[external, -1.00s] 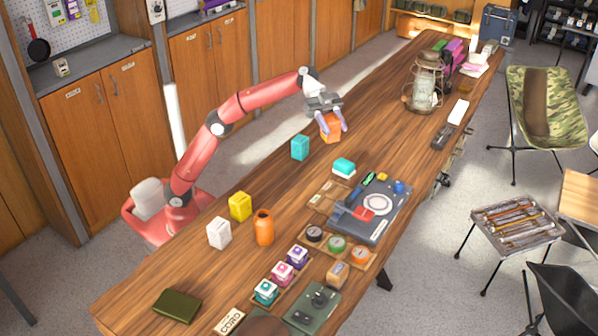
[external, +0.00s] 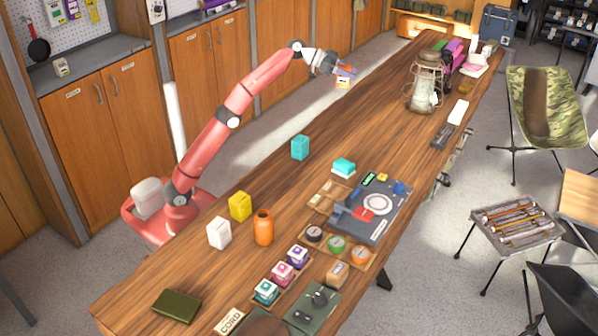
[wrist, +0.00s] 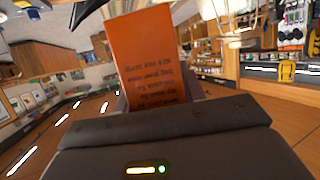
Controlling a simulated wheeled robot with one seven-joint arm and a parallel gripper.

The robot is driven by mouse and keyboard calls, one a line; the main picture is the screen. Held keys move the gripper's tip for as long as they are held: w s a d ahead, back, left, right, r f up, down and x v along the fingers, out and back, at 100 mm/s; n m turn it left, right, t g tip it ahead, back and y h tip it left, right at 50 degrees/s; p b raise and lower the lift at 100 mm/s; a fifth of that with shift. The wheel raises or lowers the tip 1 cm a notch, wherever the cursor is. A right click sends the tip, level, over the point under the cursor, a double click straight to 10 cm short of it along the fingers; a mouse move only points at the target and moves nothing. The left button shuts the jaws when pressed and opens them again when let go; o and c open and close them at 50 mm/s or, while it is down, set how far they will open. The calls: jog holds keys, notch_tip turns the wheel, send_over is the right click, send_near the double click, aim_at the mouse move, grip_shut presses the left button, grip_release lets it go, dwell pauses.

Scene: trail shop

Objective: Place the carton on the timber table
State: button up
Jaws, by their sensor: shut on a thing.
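An orange carton (wrist: 152,60) with dark printed text fills the middle of the wrist view, held between my fingers. In the external view my gripper (external: 345,77) is raised above the far half of the long timber table (external: 385,135), and only a small part of the carton (external: 343,83) shows there. My gripper is shut on the carton. The carton appears clear of the tabletop. My fingers are largely hidden in the wrist view.
A lantern (external: 424,85) stands right of my gripper. A teal carton (external: 300,147), a yellow carton (external: 240,206), a white carton (external: 219,232) and an orange bottle (external: 263,227) stand on the nearer table. Bare wood lies between the teal carton and the lantern.

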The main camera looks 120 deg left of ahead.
notch_tip(320, 180, down, 20)
jog(key=b, duration=0.8)
jog(key=shift+b, duration=0.4)
jog(key=shift+f+b, duration=0.2)
jog(key=shift+b, duration=0.1)
jog(key=o, duration=1.1)
jog(key=shift+o, duration=0.2)
jog(key=shift+r, duration=0.2)
jog(key=shift+s+d+r+p, duration=0.1)
jog(key=shift+p, duration=0.2)
jog(key=b+v, duration=0.1)
jog(key=v, duration=1)
jog(key=shift+s+b, duration=0.35)
jog(key=shift+d, duration=0.1)
